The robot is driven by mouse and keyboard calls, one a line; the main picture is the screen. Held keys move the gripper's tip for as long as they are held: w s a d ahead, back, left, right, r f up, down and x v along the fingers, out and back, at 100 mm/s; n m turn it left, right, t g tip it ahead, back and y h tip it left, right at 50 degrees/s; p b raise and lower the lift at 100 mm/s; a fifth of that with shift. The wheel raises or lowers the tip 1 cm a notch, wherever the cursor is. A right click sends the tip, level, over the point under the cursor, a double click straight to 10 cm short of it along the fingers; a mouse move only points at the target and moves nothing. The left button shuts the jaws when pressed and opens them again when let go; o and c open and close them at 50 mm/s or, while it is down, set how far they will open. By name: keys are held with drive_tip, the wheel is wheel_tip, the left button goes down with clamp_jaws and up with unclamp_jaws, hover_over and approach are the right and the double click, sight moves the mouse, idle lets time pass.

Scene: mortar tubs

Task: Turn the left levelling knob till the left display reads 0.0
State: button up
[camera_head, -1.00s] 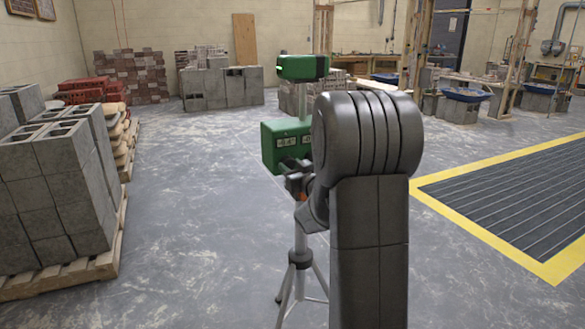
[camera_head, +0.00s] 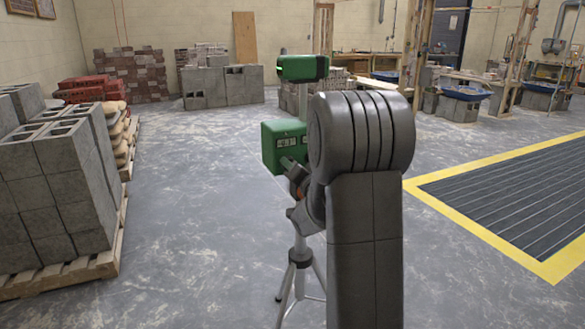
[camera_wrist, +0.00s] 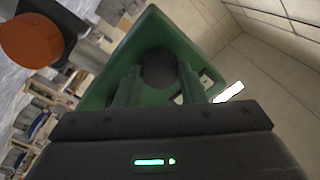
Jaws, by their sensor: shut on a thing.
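The green levelling box (camera_head: 270,140) stands on a tripod in the head view, with small displays (camera_head: 286,142) on its front. Their digits are too small to read surely, and my arm covers the box's right part. My gripper (camera_head: 288,164) is at the lower front of the box. In the wrist view, the dark round knob (camera_wrist: 158,68) sits between the two fingers of my gripper (camera_wrist: 160,85), which is shut on it. The green box (camera_wrist: 180,40) looks rolled in that view. The other knob is not clearly visible.
A green instrument head (camera_head: 303,68) stands on a post above the box. The tripod (camera_head: 300,258) spreads its legs below. A pallet of grey blocks (camera_head: 62,190) stands at left. Open floor (camera_head: 190,210) lies between. A dark floor area with a yellow border (camera_head: 500,205) is at right.

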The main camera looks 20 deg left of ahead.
drive_tip(key=shift+m, duration=0.9)
drive_tip(key=o, duration=1)
drive_tip(key=v, duration=1.4)
drive_tip(key=shift+a+f, duration=0.1)
drive_tip(key=shift+a, duration=0.1)
